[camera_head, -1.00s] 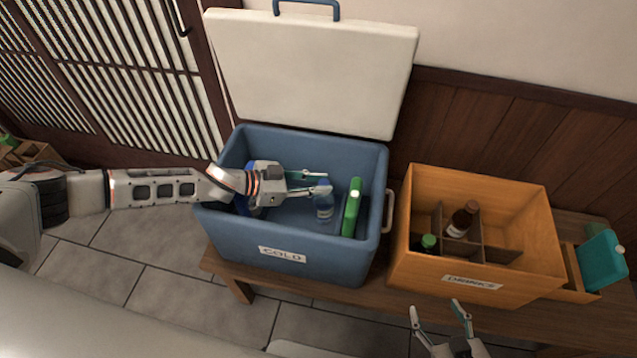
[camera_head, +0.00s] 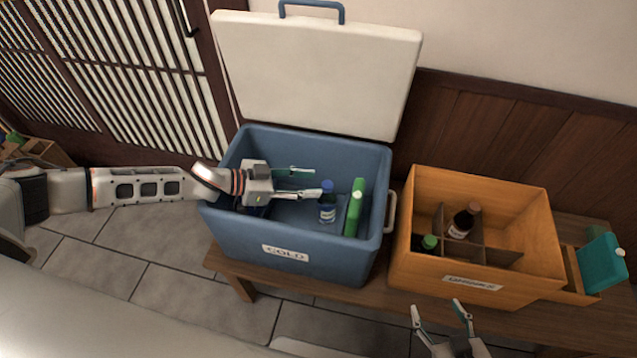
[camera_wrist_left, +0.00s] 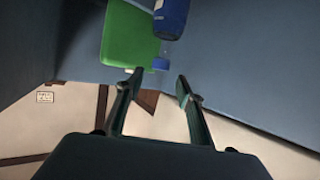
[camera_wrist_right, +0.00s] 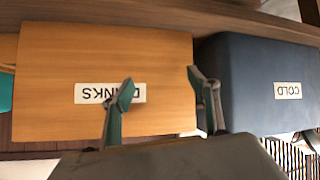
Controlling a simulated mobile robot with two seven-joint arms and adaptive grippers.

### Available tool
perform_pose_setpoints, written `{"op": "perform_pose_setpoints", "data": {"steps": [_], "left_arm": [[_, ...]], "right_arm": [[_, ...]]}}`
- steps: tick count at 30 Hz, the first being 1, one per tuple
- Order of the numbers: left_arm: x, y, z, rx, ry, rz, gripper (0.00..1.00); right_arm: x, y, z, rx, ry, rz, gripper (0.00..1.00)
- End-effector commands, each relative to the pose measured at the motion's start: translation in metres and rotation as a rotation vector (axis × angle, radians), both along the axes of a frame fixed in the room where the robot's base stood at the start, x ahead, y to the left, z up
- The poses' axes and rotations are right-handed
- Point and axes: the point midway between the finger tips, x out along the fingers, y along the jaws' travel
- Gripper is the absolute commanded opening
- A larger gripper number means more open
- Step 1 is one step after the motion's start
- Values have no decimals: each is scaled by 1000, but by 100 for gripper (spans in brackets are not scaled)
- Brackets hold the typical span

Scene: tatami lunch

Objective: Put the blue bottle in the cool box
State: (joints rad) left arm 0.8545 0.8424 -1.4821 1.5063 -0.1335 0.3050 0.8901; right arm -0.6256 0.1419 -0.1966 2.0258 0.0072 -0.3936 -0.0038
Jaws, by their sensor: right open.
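The blue bottle (camera_head: 327,204) stands upright inside the blue cool box (camera_head: 230,232), which is marked COLD and has its white lid up. In the left wrist view the bottle (camera_wrist_left: 170,18) is partly cut off by the top edge. My left gripper (camera_head: 318,181) is inside the cool box mouth, open and empty, its fingertips just left of the bottle. It is apart from the bottle in the left wrist view (camera_wrist_left: 158,75). My right gripper (camera_head: 437,307) is open and empty in front of the drinks crate; it also shows in the right wrist view (camera_wrist_right: 160,78).
A green carton (camera_head: 354,208) stands in the cool box, right of the bottle. The wooden drinks crate (camera_head: 415,265) holds a brown bottle (camera_head: 461,222) and a green-capped bottle (camera_head: 429,242). A teal container (camera_head: 602,262) is at far right. The raised lid (camera_head: 315,70) stands behind.

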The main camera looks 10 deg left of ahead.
Motion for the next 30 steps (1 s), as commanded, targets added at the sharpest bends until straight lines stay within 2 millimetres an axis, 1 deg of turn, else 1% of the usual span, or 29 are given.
{"op": "perform_pose_setpoints", "data": {"steps": [1, 3, 9, 17, 25, 28, 30], "left_arm": [[-4, 8, 5, 2, -1, 1, 37], [-8, 15, 8, 1, -1, 1, 37], [-15, 25, 12, 0, -1, 0, 37], [-16, 26, 12, 0, 0, -1, 37], [-15, 26, 13, 0, 0, -1, 37], [-13, 26, 23, 0, -10, -1, 37], [-10, 26, 38, 0, -22, 0, 37]], "right_arm": [[-1, 1, 2, 3, 1, 0, 60], [-3, 2, 0, 4, 7, 1, 60], [-9, 3, -4, 6, 20, 2, 60], [-9, 3, -3, 7, 19, 2, 60], [-2, 3, 2, 7, 6, 1, 60], [3, 2, 11, 6, -9, 1, 60], [9, 2, 23, 7, -22, 0, 60]]}}
